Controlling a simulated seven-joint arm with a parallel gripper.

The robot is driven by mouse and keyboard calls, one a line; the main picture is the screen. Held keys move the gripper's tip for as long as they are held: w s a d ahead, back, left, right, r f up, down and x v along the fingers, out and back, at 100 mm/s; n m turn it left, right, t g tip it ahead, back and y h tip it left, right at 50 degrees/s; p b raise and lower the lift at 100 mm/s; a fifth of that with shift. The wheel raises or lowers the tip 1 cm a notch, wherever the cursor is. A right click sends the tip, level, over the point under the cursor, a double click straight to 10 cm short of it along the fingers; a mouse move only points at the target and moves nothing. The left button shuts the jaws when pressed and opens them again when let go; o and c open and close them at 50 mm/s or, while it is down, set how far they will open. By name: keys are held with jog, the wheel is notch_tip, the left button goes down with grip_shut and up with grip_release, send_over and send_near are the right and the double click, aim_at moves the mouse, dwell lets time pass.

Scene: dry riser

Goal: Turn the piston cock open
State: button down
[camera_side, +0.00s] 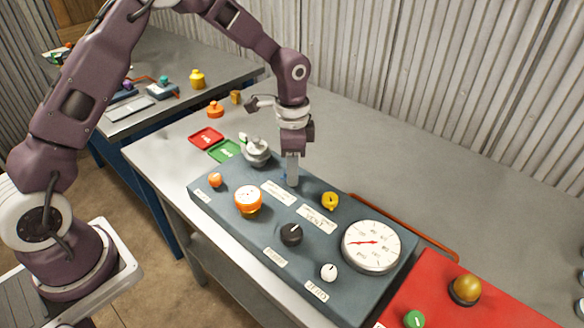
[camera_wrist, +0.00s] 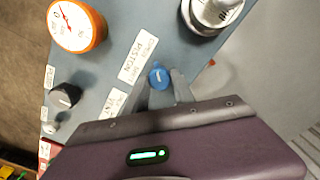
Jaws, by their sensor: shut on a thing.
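The piston cock is a small blue knob with a white mark on top (camera_wrist: 158,75), beside a white label reading PISTON (camera_wrist: 138,57) in the wrist view. My gripper (camera_wrist: 160,85) has a finger on either side of the blue knob and is shut on it. In the side view my gripper (camera_side: 291,180) points straight down at the grey-blue panel (camera_side: 225,195), and its fingers hide most of the knob.
The panel also carries an orange gauge (camera_side: 248,199), a black knob (camera_side: 291,234), a yellow knob (camera_side: 330,201), a white knob (camera_side: 329,271) and a large white dial (camera_side: 371,246). A metal fitting (camera_side: 257,152) stands behind its left end. A red board (camera_side: 450,308) lies at right.

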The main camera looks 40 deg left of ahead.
dwell(0.4)
jog(key=c, duration=1.1)
grip_release()
jog(key=shift+o, duration=0.2)
notch_tip(320, 180, up, 7)
jog(key=shift+r, duration=0.1)
notch_tip(320, 180, up, 6)
jog(key=f, duration=0.1)
send_over(280, 189)
jog(key=s+a+r+n+t+y, duration=0.1)
jog(key=s+r+n+t, duration=0.25)
jog(key=s+r, duration=0.5)
jog(key=s+n+t+h, duration=0.1)
jog(key=s+n, duration=0.4)
jog(key=s, duration=1.1)
jog(key=shift+s+a+r+t, duration=0.3)
jog(key=shift+s+a+t, duration=0.1)
jog(key=shift+t, duration=0.15)
